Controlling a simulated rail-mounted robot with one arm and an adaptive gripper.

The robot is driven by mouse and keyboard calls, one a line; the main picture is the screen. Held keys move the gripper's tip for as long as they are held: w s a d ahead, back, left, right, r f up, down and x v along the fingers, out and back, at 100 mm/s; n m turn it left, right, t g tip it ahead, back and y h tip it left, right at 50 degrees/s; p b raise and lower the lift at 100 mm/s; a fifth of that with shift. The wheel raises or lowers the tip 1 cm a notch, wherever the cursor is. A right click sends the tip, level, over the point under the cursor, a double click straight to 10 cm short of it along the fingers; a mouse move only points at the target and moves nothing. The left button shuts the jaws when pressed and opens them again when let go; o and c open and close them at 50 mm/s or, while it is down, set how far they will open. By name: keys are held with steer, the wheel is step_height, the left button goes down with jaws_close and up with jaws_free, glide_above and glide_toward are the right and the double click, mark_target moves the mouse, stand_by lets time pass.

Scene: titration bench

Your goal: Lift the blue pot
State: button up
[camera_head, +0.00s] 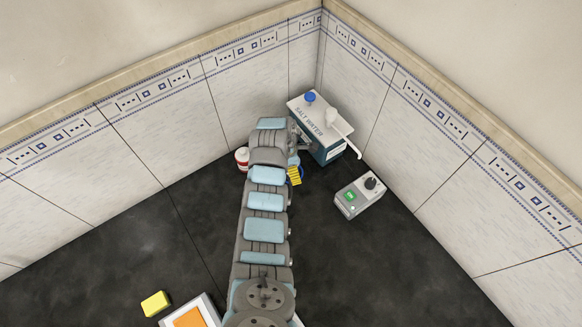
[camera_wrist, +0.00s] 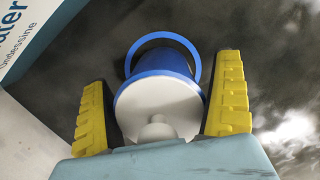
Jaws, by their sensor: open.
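In the wrist view, the blue pot (camera_wrist: 162,63) with a white lid (camera_wrist: 160,104) and a blue ring-shaped handle stands between the two yellow fingers of my gripper (camera_wrist: 162,100). The fingers are open, one on each side of the pot. A narrow gap shows on the left; on the right the finger is very close to the pot, and I cannot tell if it touches. In the head view, my arm hides the pot, and one yellow finger of my gripper (camera_head: 294,174) shows beside the salt water box.
The salt water box (camera_head: 325,148) stands in the corner close to my gripper. A white bottle with a red label (camera_head: 242,159) is left of my arm. A grey device with a green display (camera_head: 360,196) is to the right. A yellow block (camera_head: 155,303) lies at lower left.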

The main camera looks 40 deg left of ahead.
steer(key=c, duration=1.4)
steer(key=shift+o, duration=0.2)
steer(key=shift+r, duration=1.55)
steer(key=shift+s+d+r, duration=0.1)
steer(key=shift+s+r, duration=0.05)
steer(key=shift+r, duration=0.15)
steer(key=s+d+r+p, duration=0.7)
steer(key=s+r+p, duration=0.1)
steer(key=s, duration=0.3)
steer(key=shift+s+r+p, duration=0.3)
steer(key=shift+s+r, duration=0.05)
steer(key=shift+r, duration=0.3)
steer(key=shift+d, duration=0.1)
